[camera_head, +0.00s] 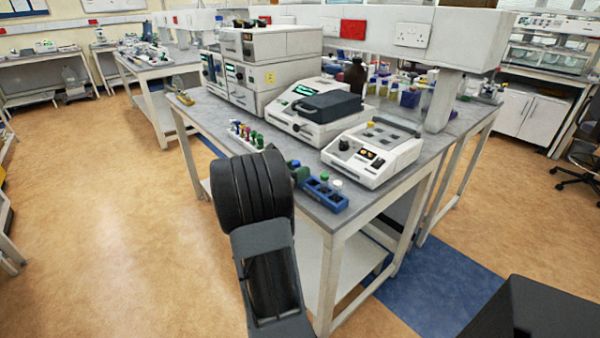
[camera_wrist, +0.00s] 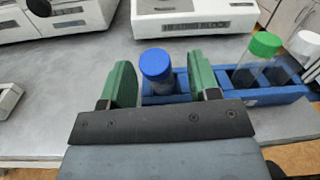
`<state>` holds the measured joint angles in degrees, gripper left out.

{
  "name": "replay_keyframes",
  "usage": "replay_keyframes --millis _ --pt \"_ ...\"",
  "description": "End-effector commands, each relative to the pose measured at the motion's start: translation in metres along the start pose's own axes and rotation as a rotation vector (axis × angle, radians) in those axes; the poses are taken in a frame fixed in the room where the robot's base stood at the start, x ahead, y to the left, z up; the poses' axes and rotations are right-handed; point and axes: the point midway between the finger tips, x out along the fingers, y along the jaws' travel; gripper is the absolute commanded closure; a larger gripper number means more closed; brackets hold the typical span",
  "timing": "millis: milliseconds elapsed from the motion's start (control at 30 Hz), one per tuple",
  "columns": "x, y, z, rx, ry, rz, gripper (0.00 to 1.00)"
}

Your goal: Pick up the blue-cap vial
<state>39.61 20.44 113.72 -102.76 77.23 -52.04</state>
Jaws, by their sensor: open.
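The blue-cap vial (camera_wrist: 156,66) stands upright in the left end of a blue rack (camera_wrist: 181,85) in the wrist view. My gripper (camera_wrist: 161,80) is open, with one green finger to the left of the vial and one to the right. The vial's cap shows between the fingers; I cannot tell whether either finger touches it. The lower part of the vial is hidden by the rack and my gripper body. In the head view, the rack (camera_head: 326,195) lies near the bench's front edge, and my arm hides part of that area.
A green-cap vial (camera_wrist: 263,46) and a white-cap vial (camera_wrist: 304,45) stand in the rack to the right. A heating block (camera_wrist: 195,18) is behind the rack. Several small vials (camera_head: 245,134) stand farther left on the bench (camera_head: 216,118).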

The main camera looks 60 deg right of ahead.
Motion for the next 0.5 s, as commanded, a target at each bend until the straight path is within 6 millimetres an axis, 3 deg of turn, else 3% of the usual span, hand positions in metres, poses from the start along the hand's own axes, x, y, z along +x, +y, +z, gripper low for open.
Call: replay_keyframes --millis 367,500 --pt "0.0081 -0.0002 -0.0002 -0.001 0.0 0.0 0.44" --pt "0.008 -0.0002 -0.0003 -0.001 0.001 0.0 0.57"
